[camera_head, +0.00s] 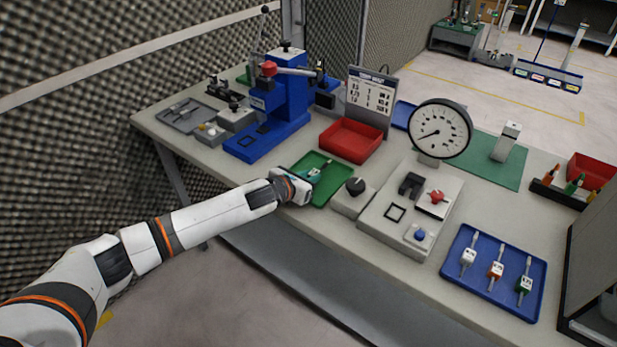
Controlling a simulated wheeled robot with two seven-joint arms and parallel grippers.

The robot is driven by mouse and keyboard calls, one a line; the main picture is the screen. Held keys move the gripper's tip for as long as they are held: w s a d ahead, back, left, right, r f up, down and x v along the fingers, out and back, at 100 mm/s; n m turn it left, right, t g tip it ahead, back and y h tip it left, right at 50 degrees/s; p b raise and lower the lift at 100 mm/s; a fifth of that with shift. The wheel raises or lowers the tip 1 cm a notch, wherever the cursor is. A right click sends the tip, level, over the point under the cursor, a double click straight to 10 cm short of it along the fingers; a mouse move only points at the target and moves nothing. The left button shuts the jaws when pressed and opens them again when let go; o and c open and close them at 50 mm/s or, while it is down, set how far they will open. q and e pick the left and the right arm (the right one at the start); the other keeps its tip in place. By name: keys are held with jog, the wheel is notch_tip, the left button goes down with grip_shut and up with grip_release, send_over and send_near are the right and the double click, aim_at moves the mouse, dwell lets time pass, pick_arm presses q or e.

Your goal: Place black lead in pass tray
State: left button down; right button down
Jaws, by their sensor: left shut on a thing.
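A green tray (328,194), which looks like the pass tray, lies near the front edge of the bench. My left gripper (312,175) reaches in from the left, low over the left part of this tray. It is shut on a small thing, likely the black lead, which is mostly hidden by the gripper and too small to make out. I cannot tell whether it touches the tray floor. A blue tray (452,263) at the right holds several leads with white, orange and green markings. My right gripper is not in view.
A red tray (351,140) sits just behind the green tray. A grey tester with a round dial gauge (440,129) and a black knob (355,186) stands close to its right. A blue press (285,95) stands behind left. A dark panel (597,250) is at far right.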

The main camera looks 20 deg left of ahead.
pick_arm(q)
jog(key=c, duration=1.3)
grip_release()
jog(key=shift+f, duration=0.1)
jog(key=shift+o, duration=0.2)
jog(key=v, duration=1.2)
